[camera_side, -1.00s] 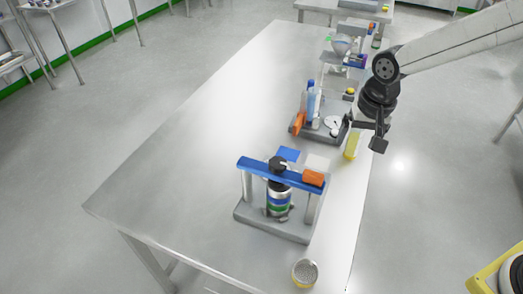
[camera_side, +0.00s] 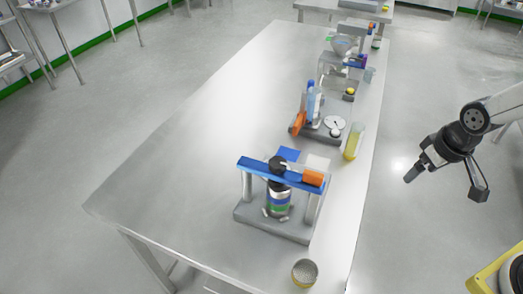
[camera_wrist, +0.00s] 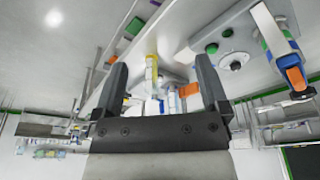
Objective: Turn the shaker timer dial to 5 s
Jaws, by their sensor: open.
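The shaker (camera_side: 272,225) stands near the front of the steel table, with a grey base, a blue crossbar (camera_side: 250,166), an orange clamp and a banded jar stack (camera_side: 279,198). In the wrist view, a grey panel (camera_wrist: 212,25) at the upper right bears a round pale dial (camera_wrist: 235,62) with green buttons beside it. The dial's setting is too small to read. No dial shows on the shaker in the side view. My gripper (camera_side: 446,184) is open and empty, off the table's right edge and apart from the shaker. Its two fingers also show in the wrist view (camera_wrist: 160,66).
A second device (camera_side: 318,132) with blue and orange parts stands farther back, beside a tube of yellow liquid (camera_side: 354,142). A mesh-topped cup (camera_side: 304,272) sits at the front right. The table's left half (camera_side: 190,140) is clear. A yellow-edged stand (camera_side: 487,280) is at lower right.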

